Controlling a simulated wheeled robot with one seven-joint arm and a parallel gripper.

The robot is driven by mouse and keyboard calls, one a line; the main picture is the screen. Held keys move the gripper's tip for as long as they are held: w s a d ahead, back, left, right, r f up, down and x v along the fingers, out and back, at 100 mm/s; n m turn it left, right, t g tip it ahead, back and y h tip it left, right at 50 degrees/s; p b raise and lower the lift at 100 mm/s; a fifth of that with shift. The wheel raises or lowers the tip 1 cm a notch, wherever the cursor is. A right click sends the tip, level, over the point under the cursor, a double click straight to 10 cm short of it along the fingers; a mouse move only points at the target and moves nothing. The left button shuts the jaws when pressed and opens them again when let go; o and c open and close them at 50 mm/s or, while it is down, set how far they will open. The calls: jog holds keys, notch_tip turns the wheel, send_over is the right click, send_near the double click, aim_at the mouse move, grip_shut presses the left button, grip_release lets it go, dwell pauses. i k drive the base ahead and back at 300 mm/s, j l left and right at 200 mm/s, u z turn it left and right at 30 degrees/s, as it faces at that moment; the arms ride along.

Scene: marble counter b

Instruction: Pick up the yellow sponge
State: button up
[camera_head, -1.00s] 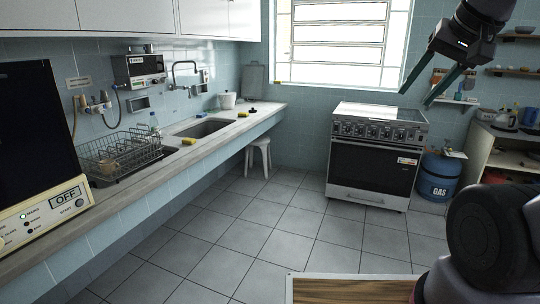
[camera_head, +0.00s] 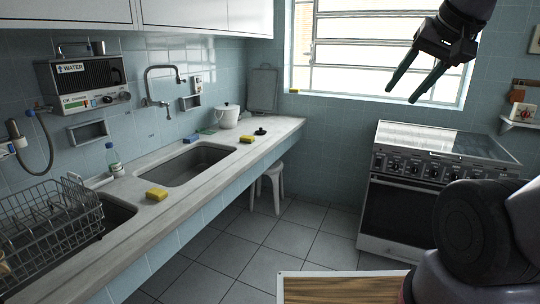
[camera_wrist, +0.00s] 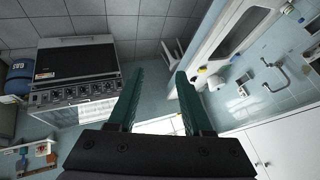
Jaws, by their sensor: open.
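A yellow sponge (camera_head: 157,194) lies on the front rim of the counter (camera_head: 115,239), beside the near edge of the sink (camera_head: 190,163). A second yellow sponge (camera_head: 246,139) lies farther back on the counter, past the sink's right end. My gripper (camera_head: 400,96) is raised in the air at the upper right, in front of the window and far from both sponges. Its dark green fingers are apart with nothing between them; they also show in the wrist view (camera_wrist: 160,72). Small yellow spots appear in the wrist view, too small to identify.
A wire dish rack (camera_head: 45,230) and a bottle (camera_head: 114,160) stand left of the sink. A white pot (camera_head: 228,116) and a dark lid (camera_head: 261,132) are farther back. A stool (camera_head: 272,187) stands under the counter. The stove (camera_head: 420,190) is at right, with open tiled floor between.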

aim_at(248, 140)
jog(key=i+u, duration=0.2)
jog(key=i, duration=0.25)
jog(key=i+l+u, duration=0.15)
jog(key=i, duration=0.35)
jog(key=i+l+u, duration=0.2)
jog(key=i, duration=0.25)
jog(key=i+l+u, duration=0.2)
jog(key=i, duration=0.25)
jog(key=i+l+u, duration=0.8)
jog(key=k+l, duration=0.05)
